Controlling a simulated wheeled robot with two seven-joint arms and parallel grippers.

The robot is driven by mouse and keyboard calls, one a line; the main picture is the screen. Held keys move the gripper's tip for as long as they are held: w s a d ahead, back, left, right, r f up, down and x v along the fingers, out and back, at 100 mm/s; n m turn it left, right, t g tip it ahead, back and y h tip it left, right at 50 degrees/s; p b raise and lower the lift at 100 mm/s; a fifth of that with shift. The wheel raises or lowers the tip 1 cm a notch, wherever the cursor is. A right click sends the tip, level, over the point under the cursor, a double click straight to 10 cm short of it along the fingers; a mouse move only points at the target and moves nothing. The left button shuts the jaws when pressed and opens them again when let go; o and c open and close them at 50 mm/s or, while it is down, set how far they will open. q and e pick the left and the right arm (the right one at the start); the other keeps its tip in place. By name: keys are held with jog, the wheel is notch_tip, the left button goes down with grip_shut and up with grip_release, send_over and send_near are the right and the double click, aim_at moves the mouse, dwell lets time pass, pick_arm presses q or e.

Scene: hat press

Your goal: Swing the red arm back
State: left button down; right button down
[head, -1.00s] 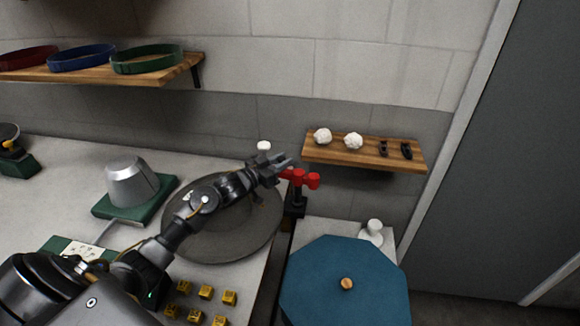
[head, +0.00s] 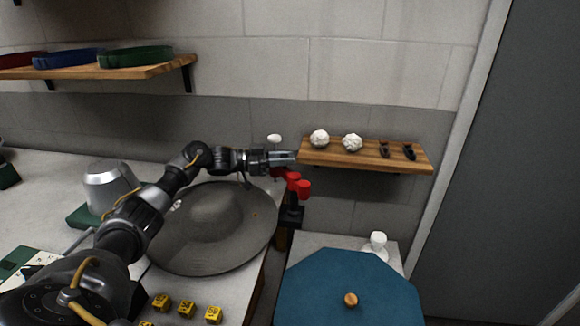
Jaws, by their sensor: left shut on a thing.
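The red arm (head: 304,188) sits on a dark post (head: 291,214) at the right edge of the worktable, beside the grey hat brim. It has rounded red ends, and its left part runs under my gripper. My left gripper (head: 284,158) reaches across from the left, above the grey hat, with its fingers pointing right. It is shut on the red arm, though the fingers hide the exact contact. My right gripper is not in view.
A wide grey hat (head: 215,228) lies below my left arm. A wooden shelf (head: 345,160) with white balls and small dark items is just right of the gripper. A white knob (head: 274,138) stands behind it. A blue octagonal top (head: 350,285) is at front right.

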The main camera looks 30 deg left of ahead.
pick_arm(q)
jog(key=c, duration=1.6)
grip_release()
jog(key=o, duration=0.4)
jog(key=shift+w, duration=0.1)
jog(key=shift+c, duration=0.2)
jog(key=shift+r, duration=0.2)
notch_tip(320, 180, up, 2)
jog(key=shift+r+b, duration=0.1)
jog(key=shift+b, duration=0.5)
jog(key=s+d+r+b, duration=0.2)
jog(key=s+d+r, duration=0.5)
jog(key=s+r, duration=0.3)
jog(key=shift+s+d+r, duration=0.2)
jog(key=shift+s+d, duration=0.1)
jog(key=shift+s, duration=0.6)
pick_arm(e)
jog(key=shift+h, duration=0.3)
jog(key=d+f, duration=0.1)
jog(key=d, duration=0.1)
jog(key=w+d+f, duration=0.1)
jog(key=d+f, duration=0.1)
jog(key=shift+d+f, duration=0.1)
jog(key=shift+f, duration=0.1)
